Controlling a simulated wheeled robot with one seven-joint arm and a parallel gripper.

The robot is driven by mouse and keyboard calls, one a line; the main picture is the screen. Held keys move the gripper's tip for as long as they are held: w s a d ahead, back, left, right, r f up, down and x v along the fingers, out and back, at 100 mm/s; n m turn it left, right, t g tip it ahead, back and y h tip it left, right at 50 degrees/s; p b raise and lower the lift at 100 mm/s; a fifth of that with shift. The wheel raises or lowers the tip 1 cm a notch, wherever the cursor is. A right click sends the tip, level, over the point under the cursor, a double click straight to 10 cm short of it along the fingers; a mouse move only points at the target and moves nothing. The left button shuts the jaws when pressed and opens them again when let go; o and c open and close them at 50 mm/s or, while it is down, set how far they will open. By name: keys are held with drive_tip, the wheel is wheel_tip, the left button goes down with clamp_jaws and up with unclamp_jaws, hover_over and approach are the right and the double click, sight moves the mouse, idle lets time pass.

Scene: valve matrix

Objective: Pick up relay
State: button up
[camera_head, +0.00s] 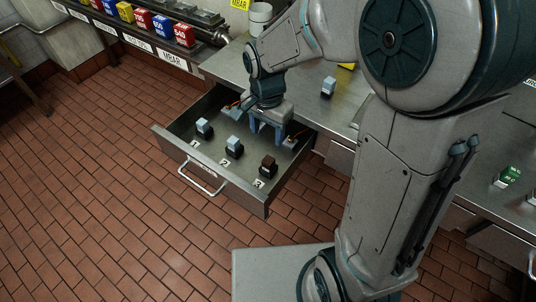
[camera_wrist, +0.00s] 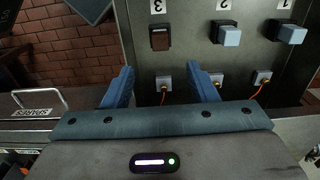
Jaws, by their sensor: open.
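Small block-shaped parts, likely the relays, stand in a row in an open metal drawer (camera_head: 222,182). A light blue block (camera_head: 204,126) is by number 1, another light blue block (camera_head: 234,143) by number 2, and a dark brown block (camera_head: 268,166) by number 3. In the wrist view the brown block (camera_wrist: 160,38), the middle blue block (camera_wrist: 228,36) and the other blue block (camera_wrist: 292,33) show beyond the fingers. My gripper (camera_head: 268,135) is open and empty, over the back part of the drawer. Its fingers (camera_wrist: 160,72) are apart from all three blocks.
Small grey sockets with orange cables (camera_wrist: 163,84) line the drawer's back, near my fingers. Another light blue block (camera_head: 328,86) stands on the metal counter (camera_head: 312,103). A green block (camera_head: 511,174) is at far right. Coloured boxes (camera_head: 143,18) line a shelf. The tiled floor at left is clear.

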hover_over(268, 160)
drive_tip(key=f, duration=0.8)
drive_tip(key=shift+s+a+f, duration=0.2)
drive_tip(key=shift+a+f, duration=0.05)
drive_tip(key=shift+f, duration=0.1)
drive_tip(key=shift+w+d+f, duration=0.15)
drive_tip(key=shift+f, duration=1.2)
drive_tip(key=shift+w+d+f, duration=0.1)
drive_tip(key=shift+d+f, duration=0.05)
drive_tip(key=shift+f, duration=1.15)
drive_tip(key=c, duration=1.1)
